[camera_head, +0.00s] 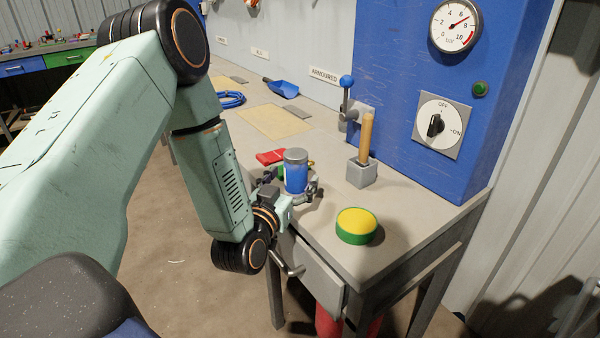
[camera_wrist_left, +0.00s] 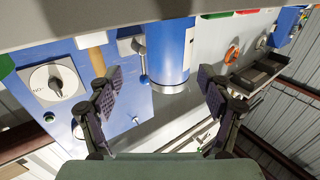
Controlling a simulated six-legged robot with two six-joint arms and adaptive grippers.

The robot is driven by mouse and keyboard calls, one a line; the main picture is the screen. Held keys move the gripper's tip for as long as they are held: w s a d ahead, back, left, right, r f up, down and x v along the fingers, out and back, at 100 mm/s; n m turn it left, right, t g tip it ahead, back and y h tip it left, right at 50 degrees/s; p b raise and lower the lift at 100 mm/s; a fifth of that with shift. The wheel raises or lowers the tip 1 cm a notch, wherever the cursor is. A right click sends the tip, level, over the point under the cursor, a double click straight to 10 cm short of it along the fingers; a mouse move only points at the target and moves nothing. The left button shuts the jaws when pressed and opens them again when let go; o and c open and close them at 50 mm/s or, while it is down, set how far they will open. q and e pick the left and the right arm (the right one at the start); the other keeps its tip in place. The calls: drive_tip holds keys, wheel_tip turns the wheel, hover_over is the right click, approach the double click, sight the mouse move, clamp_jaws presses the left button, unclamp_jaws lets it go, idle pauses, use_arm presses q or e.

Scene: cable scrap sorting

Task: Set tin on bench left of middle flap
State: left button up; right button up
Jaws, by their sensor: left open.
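The tin (camera_head: 296,178) is a blue cylinder with a grey lid, upright near the bench's front edge. It also shows in the left wrist view (camera_wrist_left: 168,48), upside down in that picture. My left gripper (camera_head: 301,195) is at the tin's lower part, with its fingers to either side. In the left wrist view the gripper (camera_wrist_left: 158,88) is open, with gaps between the fingers and the tin. The arm hides part of the bench edge. I cannot tell which part is the middle flap. My right gripper is out of view.
A blue scoop (camera_head: 281,88) and blue cable coil (camera_head: 231,99) lie farther back. A blue cabinet (camera_head: 400,80) rises at right.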

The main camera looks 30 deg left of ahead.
sight(291, 169)
use_arm(q)
drive_tip(key=w, duration=0.1)
drive_tip(key=w+a, duration=0.2)
drive_tip(key=w, duration=0.1)
drive_tip(key=shift+w+a+r+b, duration=0.1)
drive_tip(key=shift+a+r+b, duration=0.05)
drive_tip(key=shift+r+b, duration=0.25)
drive_tip(key=shift+w, duration=0.5)
drive_tip(key=shift+s, duration=0.1)
drive_tip(key=shift+c, duration=1.4)
drive_tip(key=c, duration=1.3)
wheel_tip(291, 169, up, 10)
drive_tip(key=p, duration=0.3)
drive_tip(key=shift+p, duration=0.3)
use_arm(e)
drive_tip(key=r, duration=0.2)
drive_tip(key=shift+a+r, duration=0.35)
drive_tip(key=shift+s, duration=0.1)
